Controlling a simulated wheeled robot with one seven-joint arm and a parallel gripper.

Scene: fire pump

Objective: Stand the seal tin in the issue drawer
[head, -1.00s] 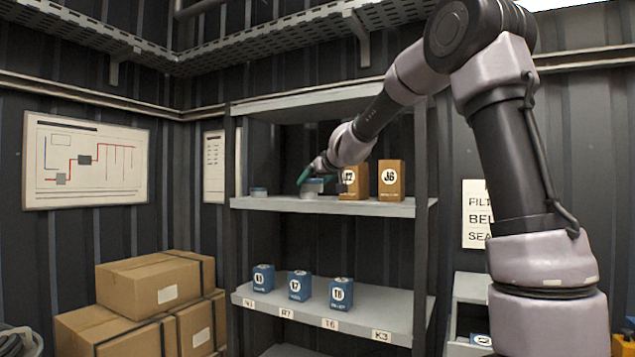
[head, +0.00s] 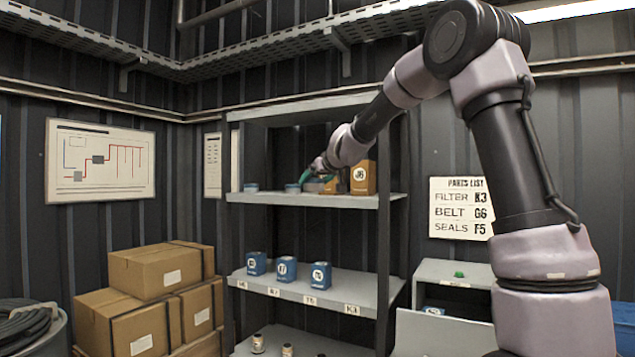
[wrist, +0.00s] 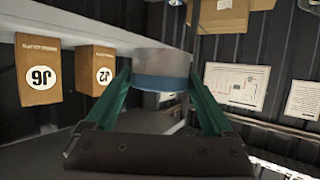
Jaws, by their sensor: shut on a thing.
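My gripper (head: 308,176) is at the upper shelf, with its green fingers shut on a round tin. In the wrist view my gripper (wrist: 158,95) has a finger on each side of this seal tin (wrist: 160,66), which is grey with a blue band. Its label is not visible, and I cannot tell whether it is clear of the shelf. Other low round tins (head: 251,187) stand left on that shelf. A grey cabinet (head: 455,270) at lower right has an open front with a pale panel (head: 440,334); I cannot tell for sure that this is the issue drawer.
Orange boxes J6 (head: 362,178) and J2 (wrist: 97,70) stand close beside the gripper on the upper shelf (head: 320,199). Several blue boxes (head: 286,269) stand on the shelf below. A parts list (head: 461,208) hangs right. Cartons (head: 150,271) are stacked left.

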